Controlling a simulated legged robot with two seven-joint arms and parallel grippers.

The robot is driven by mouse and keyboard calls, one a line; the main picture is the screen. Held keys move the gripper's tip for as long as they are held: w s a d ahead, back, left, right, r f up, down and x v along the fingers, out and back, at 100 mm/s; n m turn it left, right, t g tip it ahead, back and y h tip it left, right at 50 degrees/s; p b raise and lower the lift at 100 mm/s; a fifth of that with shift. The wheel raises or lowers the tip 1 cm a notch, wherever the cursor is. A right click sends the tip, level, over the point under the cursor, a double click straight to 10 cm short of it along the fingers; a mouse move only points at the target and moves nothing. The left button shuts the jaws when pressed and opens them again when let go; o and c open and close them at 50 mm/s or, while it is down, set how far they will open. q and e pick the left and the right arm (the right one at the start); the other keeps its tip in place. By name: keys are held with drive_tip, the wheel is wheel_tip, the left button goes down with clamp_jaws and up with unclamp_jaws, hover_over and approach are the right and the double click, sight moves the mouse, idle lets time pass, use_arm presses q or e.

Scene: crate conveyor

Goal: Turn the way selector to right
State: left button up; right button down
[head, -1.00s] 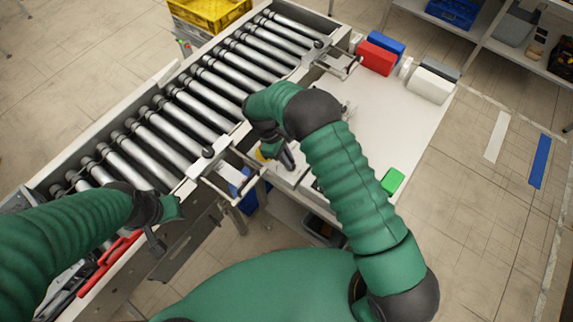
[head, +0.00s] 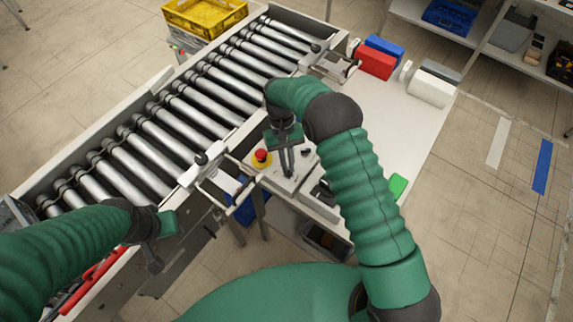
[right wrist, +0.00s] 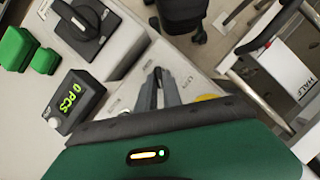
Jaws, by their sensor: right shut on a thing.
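The control box (head: 272,176) stands at the conveyor's near edge. A red button (head: 262,155) on a yellow base is on its left part. My right gripper (head: 288,168) points down at the box top, to the right of the button. Its fingers also show in the right wrist view (right wrist: 158,88), close together beside partly hidden lettering. They are shut on what seems to be the way selector, which they almost wholly hide; its setting cannot be read. My left gripper (head: 153,258) hangs at the conveyor's lower left, away from the box; its jaw opening is unclear.
The roller conveyor (head: 185,115) runs along the left. A large black rotary knob (right wrist: 82,18) and a counter reading 0 PCS (right wrist: 75,98) are near the right gripper. A card holder (head: 222,185) stands left of the box. The white table (head: 395,115) has free room.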

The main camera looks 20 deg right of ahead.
drive_tip(key=shift+s+f+m, duration=0.3)
drive_tip(key=shift+s+m, duration=0.1)
drive_tip(key=shift+m, duration=0.2)
drive_tip(key=shift+y, duration=0.3)
drive_tip(key=c, duration=1.5)
unclamp_jaws()
drive_tip(key=shift+a, duration=0.1)
drive_tip(key=shift+d, duration=0.2)
